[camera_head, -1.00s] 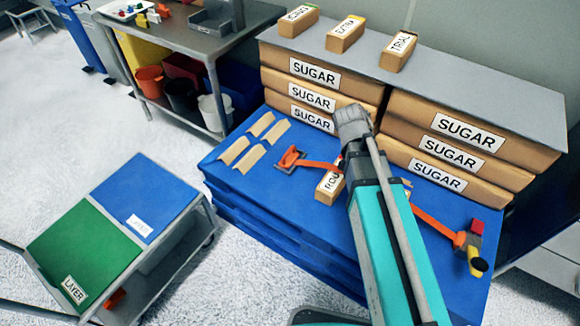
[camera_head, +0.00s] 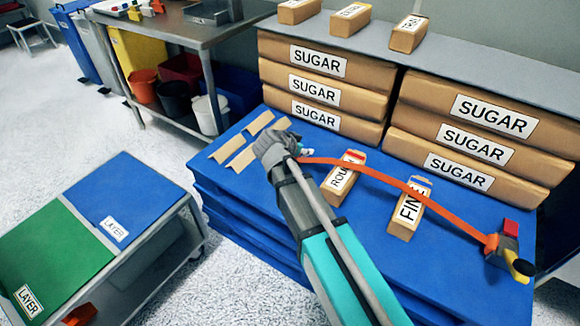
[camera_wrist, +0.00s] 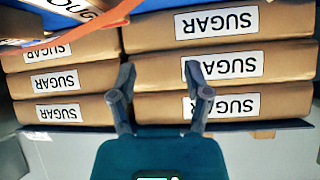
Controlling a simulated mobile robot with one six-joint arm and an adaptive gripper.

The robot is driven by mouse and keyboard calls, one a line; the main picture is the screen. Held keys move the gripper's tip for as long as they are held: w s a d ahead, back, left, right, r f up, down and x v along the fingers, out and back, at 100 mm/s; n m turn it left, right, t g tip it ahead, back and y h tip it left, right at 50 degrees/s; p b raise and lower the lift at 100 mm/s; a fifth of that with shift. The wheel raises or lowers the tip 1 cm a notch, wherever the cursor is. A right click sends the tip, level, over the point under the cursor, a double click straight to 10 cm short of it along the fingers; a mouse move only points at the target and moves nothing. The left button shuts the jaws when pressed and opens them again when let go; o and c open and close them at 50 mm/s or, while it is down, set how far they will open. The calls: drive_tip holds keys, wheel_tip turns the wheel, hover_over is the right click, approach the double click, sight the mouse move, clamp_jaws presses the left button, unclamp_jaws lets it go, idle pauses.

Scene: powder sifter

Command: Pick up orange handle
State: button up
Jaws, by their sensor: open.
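An orange strap (camera_head: 400,185) runs across the blue platform, passing by the ROU-labelled and FIN-labelled boxes. Its right end carries an orange handle-like piece with red, black and yellow parts (camera_head: 505,250). The left end is hidden behind my gripper (camera_head: 278,150) and wrist. In the wrist view an orange strip (camera_wrist: 108,20) shows at the upper left, away from the fingers. My gripper also shows in the wrist view (camera_wrist: 160,75), its two fingers spread apart with nothing between them; sugar boxes lie beyond.
Stacked SUGAR boxes (camera_head: 325,88) and a second stack (camera_head: 480,145) stand behind. The ROU box (camera_head: 340,182) and FIN box (camera_head: 407,215) sit on the blue platform (camera_head: 310,215). Tan strips (camera_head: 242,158) lie left of my gripper. A cart with green and blue tops (camera_head: 125,195) stands left.

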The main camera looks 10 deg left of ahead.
drive_tip(key=a+f+t+b, duration=0.1)
drive_tip(key=a+f+b, duration=0.1)
drive_tip(key=a, duration=0.3)
drive_tip(key=a+f+t+y+b, duration=0.1)
drive_tip(key=a+f+b, duration=0.2)
drive_tip(key=a+b, duration=0.1)
drive_tip(key=shift+s+a+m+t, duration=0.3)
drive_tip(key=shift+s+a, duration=0.1)
drive_tip(key=shift+a, duration=0.1)
drive_tip(key=b+x, duration=0.4)
drive_tip(key=x, duration=0.3)
drive_tip(key=shift+w+f, duration=0.25)
drive_tip(key=shift+w, duration=0.1)
drive_tip(key=shift+w+d+f, duration=0.1)
drive_tip(key=shift+w, duration=0.3)
drive_tip(key=shift+w, duration=0.1)
